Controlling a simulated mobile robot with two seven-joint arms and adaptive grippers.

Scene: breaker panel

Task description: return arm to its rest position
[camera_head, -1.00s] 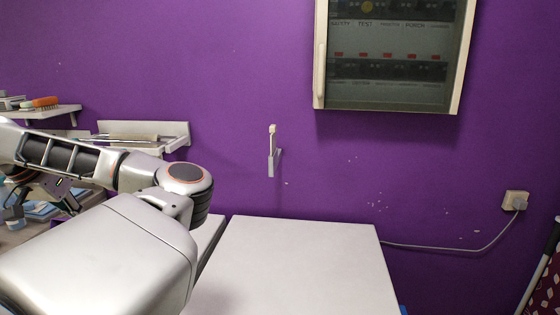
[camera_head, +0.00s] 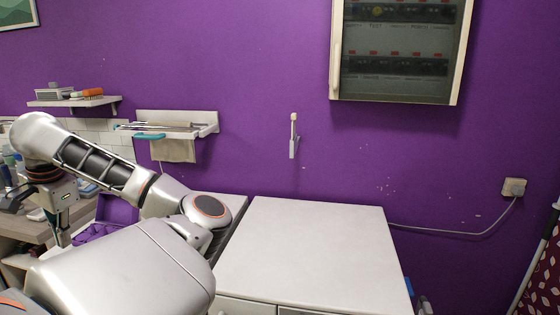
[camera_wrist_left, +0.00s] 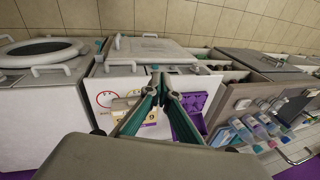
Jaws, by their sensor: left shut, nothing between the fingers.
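My left arm comes in from the lower left in the head view, bends at the elbow and reaches back left. My left gripper (camera_head: 62,236) hangs down at the left side, partly hidden behind my own arm. In the left wrist view its two fingers (camera_wrist_left: 160,80) meet at the tips and are shut with nothing between them. The breaker panel (camera_head: 338,60) is a pale-framed cabinet with a dark window, high on the purple wall, well away from the gripper. My right gripper is not in view.
A white-topped cabinet (camera_head: 310,240) stands in front of the wall. Wall shelves (camera_head: 70,102) and a rack with a towel (camera_head: 175,150) are behind my arm. A purple bin (camera_head: 110,215) and a cluttered counter (camera_head: 75,215) lie near the gripper. A cord runs to a wall socket (camera_head: 514,187).

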